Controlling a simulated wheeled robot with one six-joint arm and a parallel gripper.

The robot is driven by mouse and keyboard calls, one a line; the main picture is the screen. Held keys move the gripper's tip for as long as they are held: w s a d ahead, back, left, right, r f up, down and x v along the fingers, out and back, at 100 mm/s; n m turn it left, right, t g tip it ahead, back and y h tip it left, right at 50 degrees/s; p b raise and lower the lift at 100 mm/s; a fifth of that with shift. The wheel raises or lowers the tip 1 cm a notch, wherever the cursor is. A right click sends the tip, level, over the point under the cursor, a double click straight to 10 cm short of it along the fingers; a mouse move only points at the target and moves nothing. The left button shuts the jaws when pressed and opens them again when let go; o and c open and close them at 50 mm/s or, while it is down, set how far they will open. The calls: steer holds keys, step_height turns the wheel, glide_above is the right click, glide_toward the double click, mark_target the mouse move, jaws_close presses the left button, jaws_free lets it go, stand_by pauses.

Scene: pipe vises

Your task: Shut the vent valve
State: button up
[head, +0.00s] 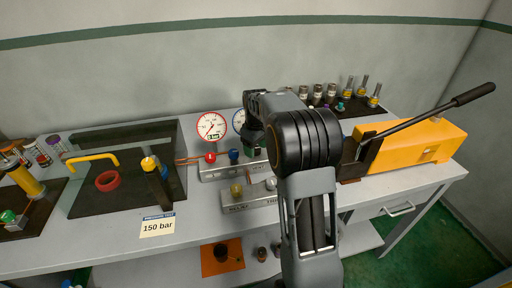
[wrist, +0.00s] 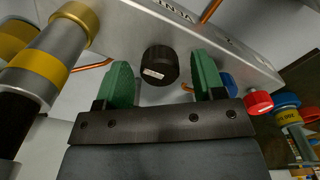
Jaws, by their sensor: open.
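The vent valve is a black round knob (wrist: 158,64) with a small white label, on a grey metal block (wrist: 222,42) lettered VENT beside it in the wrist view. My gripper (wrist: 164,78) is open, with one green finger on each side of the knob and gaps showing between fingers and knob. In the head view my gripper (head: 256,148) is over the right part of the back block (head: 222,173). My arm hides the vent knob there.
Red (head: 210,157) and blue (head: 233,155) knobs stand left of my gripper. A front block (head: 250,201) has brass and silver knobs. Gauges (head: 211,126) stand behind. A yellow pump (head: 415,147) with a long lever is at the right. The bench front is clear near the 150 bar card (head: 157,226).

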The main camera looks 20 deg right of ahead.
steer(key=shift+c, duration=0.4)
steer(key=c, duration=0.8)
steer(key=shift+c, duration=0.2)
steer(key=m+p, duration=0.1)
steer(key=m, duration=0.3)
steer(key=shift+r+p, duration=0.1)
steer(key=shift+p, duration=0.25)
steer(key=m+p, duration=0.1)
steer(key=m, duration=0.3)
steer(key=shift+m, duration=0.3)
steer(key=m+p, duration=0.1)
steer(key=m, duration=0.3)
steer(key=shift+m, duration=2.4)
